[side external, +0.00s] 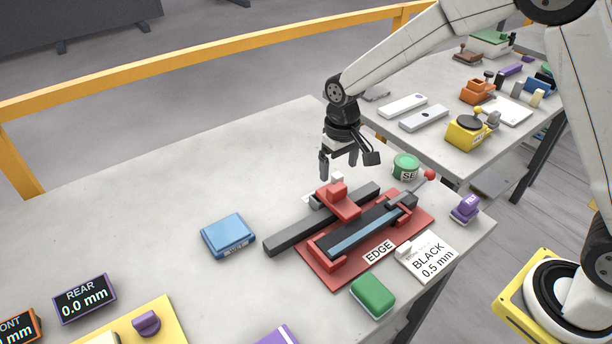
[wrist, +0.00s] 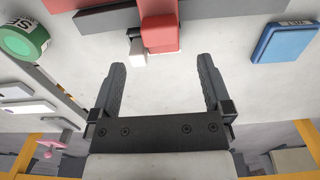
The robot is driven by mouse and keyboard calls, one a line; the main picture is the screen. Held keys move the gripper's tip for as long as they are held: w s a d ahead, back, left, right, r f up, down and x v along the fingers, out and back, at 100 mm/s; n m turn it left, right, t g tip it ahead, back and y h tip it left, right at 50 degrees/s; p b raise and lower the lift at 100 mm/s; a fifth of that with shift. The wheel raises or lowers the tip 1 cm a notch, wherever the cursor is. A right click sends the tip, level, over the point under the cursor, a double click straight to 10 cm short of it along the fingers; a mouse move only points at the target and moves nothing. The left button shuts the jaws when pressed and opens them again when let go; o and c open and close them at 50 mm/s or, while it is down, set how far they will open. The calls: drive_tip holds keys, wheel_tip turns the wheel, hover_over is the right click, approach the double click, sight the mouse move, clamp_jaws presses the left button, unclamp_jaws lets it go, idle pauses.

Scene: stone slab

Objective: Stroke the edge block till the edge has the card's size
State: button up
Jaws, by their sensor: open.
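The red edge block (side external: 338,200) sits across the dark guide rail on a red base plate (side external: 310,270) labelled EDGE. A blue-grey strip (side external: 365,232) lies in the red holders of that base. The white card (side external: 428,258) reads BLACK 0.5 mm and lies at the base's right corner. My gripper (side external: 338,168) is open and empty, above and just behind the block. In the wrist view, the block (wrist: 160,33) shows beyond the gap between my fingertips (wrist: 161,66), with a small white piece (wrist: 138,52) beside it. I see no contact.
A display (side external: 84,298) reads REAR 0.0 mm; another (side external: 20,328) is cut off at the frame edge. A blue box (side external: 228,236), green block (side external: 373,296), green tin (side external: 406,167) and purple item (side external: 465,208) surround the fixture. The slab's back left is clear.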

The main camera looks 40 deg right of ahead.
sight(337, 187)
drive_tip(key=shift+f, duration=3.55)
clamp_jaws()
